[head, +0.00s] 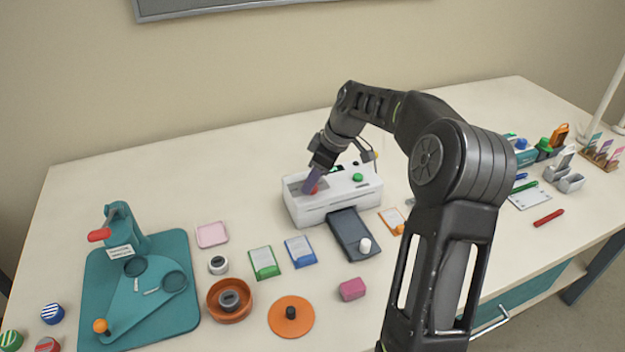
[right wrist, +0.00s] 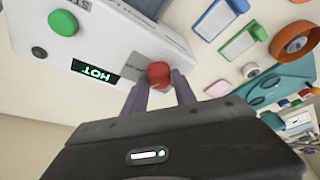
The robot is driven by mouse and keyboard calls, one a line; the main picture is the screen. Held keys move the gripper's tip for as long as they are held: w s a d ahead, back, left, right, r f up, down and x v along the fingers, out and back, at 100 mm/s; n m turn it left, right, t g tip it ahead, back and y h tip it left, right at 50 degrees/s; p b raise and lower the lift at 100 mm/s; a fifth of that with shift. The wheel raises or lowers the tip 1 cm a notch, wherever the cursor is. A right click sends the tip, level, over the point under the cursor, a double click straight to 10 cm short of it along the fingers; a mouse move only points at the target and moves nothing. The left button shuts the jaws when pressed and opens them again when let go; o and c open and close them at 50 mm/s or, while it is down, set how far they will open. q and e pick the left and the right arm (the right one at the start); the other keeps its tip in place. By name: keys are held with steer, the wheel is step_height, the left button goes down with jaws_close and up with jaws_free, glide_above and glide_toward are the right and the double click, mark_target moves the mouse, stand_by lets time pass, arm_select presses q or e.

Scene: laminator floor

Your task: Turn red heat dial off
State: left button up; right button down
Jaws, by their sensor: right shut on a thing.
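The white laminator (head: 330,196) stands at the middle of the table. Its red heat dial (head: 313,190) is on the left part of its top, mostly hidden by my gripper in the head view. In the right wrist view the red dial (right wrist: 158,74) sits between the tips of my right gripper (right wrist: 160,88), which is shut on it. My right gripper (head: 311,184) reaches down onto the laminator from above. A green dial (head: 357,177) is on the right of the laminator's top. A small display (right wrist: 94,71) reads "HOT". My left gripper is not in view.
A dark tray (head: 354,236) with a white knob lies in front of the laminator. Blue (head: 300,250) and green (head: 264,262) card pouches lie to its left. A teal board with a press (head: 125,236) stands at far left. My arm hides part of the table's right side.

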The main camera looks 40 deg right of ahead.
steer(key=shift+n, duration=0.3)
steer(key=c, duration=1)
jaws_free()
steer(key=shift+c, duration=0.2)
steer(key=shift+r, duration=0.15)
steer(key=v, duration=0.7)
steer(key=shift+d+r+b, duration=0.2)
steer(key=shift+r+b, duration=0.05)
steer(key=shift+b, duration=0.15)
steer(key=shift+s, duration=0.1)
